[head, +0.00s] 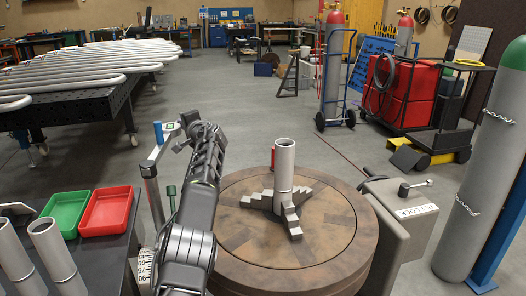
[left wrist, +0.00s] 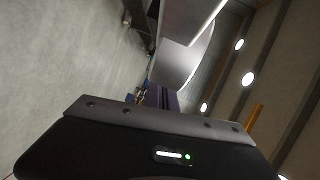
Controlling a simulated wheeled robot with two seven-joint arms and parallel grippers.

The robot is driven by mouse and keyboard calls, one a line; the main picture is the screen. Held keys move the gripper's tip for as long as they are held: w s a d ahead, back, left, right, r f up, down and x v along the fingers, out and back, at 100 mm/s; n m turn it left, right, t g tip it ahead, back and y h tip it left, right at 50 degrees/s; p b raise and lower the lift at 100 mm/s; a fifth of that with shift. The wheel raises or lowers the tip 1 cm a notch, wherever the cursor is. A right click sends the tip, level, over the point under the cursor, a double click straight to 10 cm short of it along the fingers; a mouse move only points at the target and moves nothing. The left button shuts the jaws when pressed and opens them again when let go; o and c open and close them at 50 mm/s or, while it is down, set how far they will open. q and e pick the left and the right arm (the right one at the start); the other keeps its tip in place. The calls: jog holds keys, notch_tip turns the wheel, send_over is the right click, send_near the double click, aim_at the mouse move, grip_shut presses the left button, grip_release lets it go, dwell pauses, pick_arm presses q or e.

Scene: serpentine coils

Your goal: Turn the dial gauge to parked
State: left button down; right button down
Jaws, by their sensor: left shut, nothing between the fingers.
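A slim grey stand (head: 151,185) with a swing arm rises at the left of the round turntable (head: 235,265). At its top is a small head with a green patch (head: 168,127) and a blue knob (head: 158,132), which looks like the dial gauge; its face cannot be read. My left gripper (head: 190,122) is shut and empty. It appears beside the gauge head on its right; whether they touch cannot be told. My left arm hides part of the stand. The left wrist view shows the dark gripper housing (left wrist: 150,148), but no clear gauge. My right gripper is not in view.
A grey pipe (head: 284,165) stands upright in the stepped chuck jaws on the turntable. Green (head: 63,212) and red (head: 106,211) trays and two pipes occupy the left bench. A grey machine box (head: 400,230) borders the turntable's right. Floor beyond the turntable is open.

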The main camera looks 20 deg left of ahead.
pick_arm(q)
jog(key=s+a+n+g+y+p, duration=0.1)
jog(key=s+a+g+p, duration=0.1)
jog(key=a+p, duration=0.3)
jog(key=shift+s+a+n+p, duration=0.3)
jog(key=shift+s+a+p, duration=0.05)
jog(key=shift+p, duration=0.3)
jog(key=shift+s+a, duration=0.1)
